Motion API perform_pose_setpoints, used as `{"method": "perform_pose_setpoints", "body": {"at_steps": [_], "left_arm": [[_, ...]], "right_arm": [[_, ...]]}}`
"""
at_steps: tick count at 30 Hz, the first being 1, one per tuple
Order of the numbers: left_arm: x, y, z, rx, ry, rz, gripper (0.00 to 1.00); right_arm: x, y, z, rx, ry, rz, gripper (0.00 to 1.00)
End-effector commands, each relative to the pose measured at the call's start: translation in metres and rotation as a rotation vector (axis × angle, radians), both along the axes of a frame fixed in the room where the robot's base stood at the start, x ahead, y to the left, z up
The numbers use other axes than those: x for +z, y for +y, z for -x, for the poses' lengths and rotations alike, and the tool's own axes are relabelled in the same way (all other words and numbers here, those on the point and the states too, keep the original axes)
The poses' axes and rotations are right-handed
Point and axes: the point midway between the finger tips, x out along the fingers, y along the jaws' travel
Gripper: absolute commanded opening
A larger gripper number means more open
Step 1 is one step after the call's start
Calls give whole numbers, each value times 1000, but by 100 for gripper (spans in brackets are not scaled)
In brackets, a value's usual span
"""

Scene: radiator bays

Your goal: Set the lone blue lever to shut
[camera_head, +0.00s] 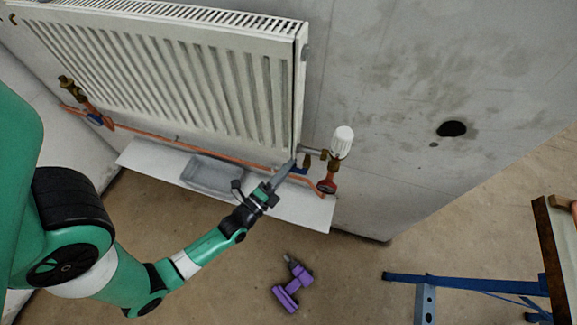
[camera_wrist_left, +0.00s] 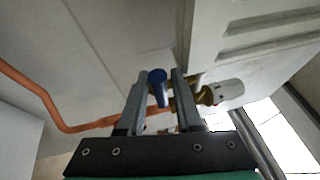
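A blue lever (camera_head: 299,170) sits on the copper pipe by the radiator's lower right corner. In the left wrist view the blue lever (camera_wrist_left: 157,80) shows between my left gripper's two fingers, with a small gap at each side. My left gripper (camera_head: 287,170) is open and reaches up to this lever from the lower left. Its fingers partly hide the lever in the head view. A second blue handle (camera_head: 95,119) shows on the pipe at the radiator's lower left. My right gripper is in neither view.
A white radiator (camera_head: 170,70) hangs on the wall above the copper pipe (camera_head: 235,160). A grey tray (camera_head: 210,175) lies below. A purple drill (camera_head: 290,288) lies on the floor.

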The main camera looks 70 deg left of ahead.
Motion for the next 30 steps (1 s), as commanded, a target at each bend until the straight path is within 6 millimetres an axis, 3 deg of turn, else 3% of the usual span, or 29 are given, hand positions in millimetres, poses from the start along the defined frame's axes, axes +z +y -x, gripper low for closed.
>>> {"method": "perform_pose_setpoints", "body": {"at_steps": [8, 19, 30], "left_arm": [[-1, -4, 8, 0, 1, 2, 34], [-15, -46, 80, -7, 4, 4, 34], [-20, -56, 100, 0, 0, 0, 34]], "right_arm": [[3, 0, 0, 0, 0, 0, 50], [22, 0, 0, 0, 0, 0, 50], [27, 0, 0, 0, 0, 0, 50]]}}
